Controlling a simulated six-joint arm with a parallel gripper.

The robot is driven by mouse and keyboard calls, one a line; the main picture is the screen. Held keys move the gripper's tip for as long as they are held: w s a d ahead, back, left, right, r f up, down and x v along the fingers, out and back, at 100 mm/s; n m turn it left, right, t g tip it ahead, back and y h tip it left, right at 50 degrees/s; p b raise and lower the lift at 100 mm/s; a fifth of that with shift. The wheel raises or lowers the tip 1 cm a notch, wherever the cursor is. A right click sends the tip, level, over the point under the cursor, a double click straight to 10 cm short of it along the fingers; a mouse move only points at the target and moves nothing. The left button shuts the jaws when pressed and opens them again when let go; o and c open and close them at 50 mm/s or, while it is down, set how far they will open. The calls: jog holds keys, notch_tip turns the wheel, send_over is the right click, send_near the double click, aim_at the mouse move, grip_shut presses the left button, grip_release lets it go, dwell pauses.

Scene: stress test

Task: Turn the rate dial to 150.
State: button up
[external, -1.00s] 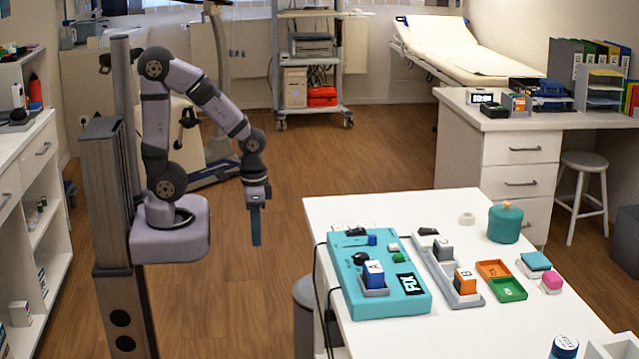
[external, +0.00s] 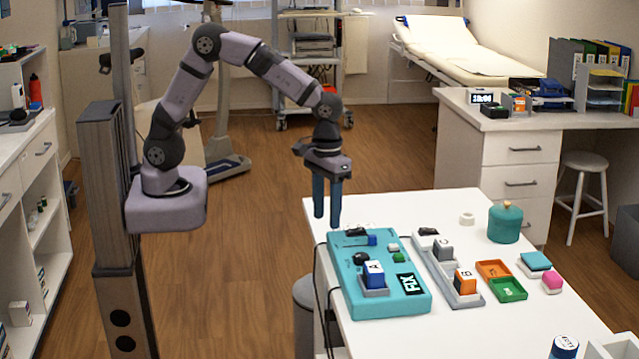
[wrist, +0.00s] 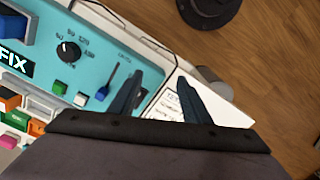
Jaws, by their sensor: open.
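The rate dial is a black round knob (external: 361,258) on a teal panel box (external: 405,304) on the white table. My gripper (external: 327,222) is open and empty, pointing down at the table's far left corner, beyond the panel and apart from the dial. In the wrist view my gripper (wrist: 158,80) has its two fingers spread to the right of the dial.
The panel carries a blue block marked A (external: 373,273), a FIX display (external: 410,283), a green button (wrist: 60,87) and a blue lever (wrist: 113,72). A grey rack (external: 462,298) with blocks, small trays and a teal jar (external: 505,223) stand to the right.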

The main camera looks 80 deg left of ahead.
aim_at(361, 255)
jog(key=w+d+r+n+p, duration=0.1)
jog(key=d, duration=0.4)
jog(key=w+d+r+n+p, duration=0.1)
jog(key=w+d+r+p, duration=0.1)
jog(key=d, duration=0.2)
jog(key=w+d+r+n+p, duration=0.2)
jog(key=d, duration=0.3)
jog(key=shift+w+d, duration=0.1)
jog(key=shift+d, duration=0.6)
jog(key=shift+f+p, duration=1.25)
jog(key=shift+f, duration=2.45)
jog(key=shift+c, duration=0.6)
jog(key=c, duration=0.9)
